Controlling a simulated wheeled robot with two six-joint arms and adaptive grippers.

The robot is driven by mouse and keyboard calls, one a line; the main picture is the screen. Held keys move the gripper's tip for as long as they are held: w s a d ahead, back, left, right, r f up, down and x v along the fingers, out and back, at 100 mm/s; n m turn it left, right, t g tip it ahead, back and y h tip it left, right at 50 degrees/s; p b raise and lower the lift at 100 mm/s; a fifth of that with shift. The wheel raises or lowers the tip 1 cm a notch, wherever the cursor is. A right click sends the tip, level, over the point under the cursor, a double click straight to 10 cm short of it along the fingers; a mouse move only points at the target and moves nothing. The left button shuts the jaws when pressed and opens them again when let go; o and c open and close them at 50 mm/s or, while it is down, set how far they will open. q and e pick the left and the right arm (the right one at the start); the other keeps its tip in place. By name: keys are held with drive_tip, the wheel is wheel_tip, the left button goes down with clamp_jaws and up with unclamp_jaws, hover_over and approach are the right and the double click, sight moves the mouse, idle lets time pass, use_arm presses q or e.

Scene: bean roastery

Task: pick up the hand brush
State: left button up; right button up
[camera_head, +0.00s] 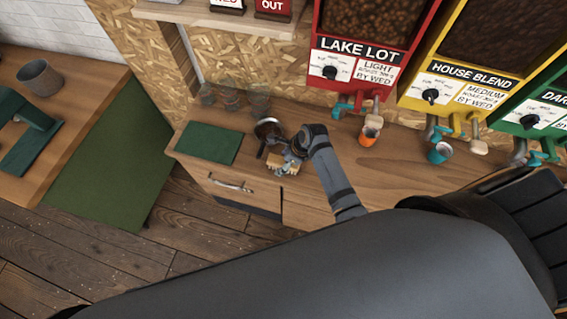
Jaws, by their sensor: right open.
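A small tan object (274,160), which looks like the hand brush, lies on the wooden counter (373,180) near its front edge. My right gripper (286,165) is over it, with open fingers around or just above it. The gripper hides much of the brush, and I cannot tell whether the fingers touch it. My left gripper is not in view.
A round metal tool (267,127) with a dark handle stands close left of the gripper. A green mat (209,143) lies farther left, with clear glasses (258,104) behind. An orange cup (369,135) and a teal cup (440,152) stand below the bean dispensers (352,68).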

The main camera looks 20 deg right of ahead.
drive_tip(key=shift+f, duration=0.2)
drive_tip(key=c, duration=1.4)
drive_tip(key=shift+r, duration=0.15)
